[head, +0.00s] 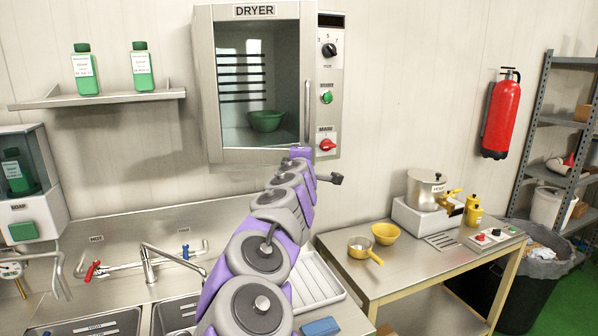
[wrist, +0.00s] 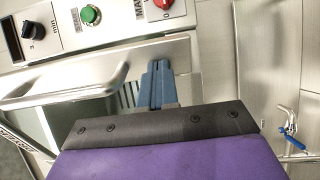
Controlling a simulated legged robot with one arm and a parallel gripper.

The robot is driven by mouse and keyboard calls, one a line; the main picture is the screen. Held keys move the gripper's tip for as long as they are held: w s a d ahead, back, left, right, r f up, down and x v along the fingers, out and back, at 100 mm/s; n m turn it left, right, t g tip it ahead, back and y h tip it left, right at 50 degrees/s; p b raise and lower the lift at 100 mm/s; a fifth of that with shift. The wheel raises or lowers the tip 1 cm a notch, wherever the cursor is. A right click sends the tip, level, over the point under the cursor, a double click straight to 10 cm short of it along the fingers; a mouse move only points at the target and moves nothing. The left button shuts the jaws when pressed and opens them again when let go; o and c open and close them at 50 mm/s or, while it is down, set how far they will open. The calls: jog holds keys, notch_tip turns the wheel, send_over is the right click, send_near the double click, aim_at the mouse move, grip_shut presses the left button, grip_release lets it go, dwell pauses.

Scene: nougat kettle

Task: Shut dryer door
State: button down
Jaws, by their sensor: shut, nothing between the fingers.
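The dryer (head: 328,70) is a steel cabinet mounted on the wall, with its control panel on the right. Its glass-windowed door (head: 228,155) has a bar handle (head: 307,112) on the right side. The door lies near the cabinet front, but I cannot tell whether it is fully shut. In the wrist view my gripper (wrist: 157,80) is shut and empty, its blue fingers at the door frame beside the handle (wrist: 75,92). Contact is unclear. In the head view my arm reaches the dryer's lower right, and the fingers are not clearly seen.
A green bowl (head: 265,120) sits inside the dryer. A shelf (head: 100,99) with two green bottles is left of it. Below are sinks with a tap (head: 148,262). A table (head: 397,284) with a pot (head: 427,190) and yellow bowl (head: 385,233) stands at right.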

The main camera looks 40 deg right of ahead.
jog(key=w+d+n+t+y+p, duration=0.4)
jog(key=w+d+n+y+p, duration=0.1)
jog(key=w, duration=0.5)
jog(key=d+y+p, duration=0.1)
jog(key=d+y, duration=0.1)
jog(key=shift+w+r+n+y+p, duration=0.3)
jog(key=shift+p, duration=0.1)
jog(key=shift+r, duration=0.2)
jog(key=shift+f, duration=0.1)
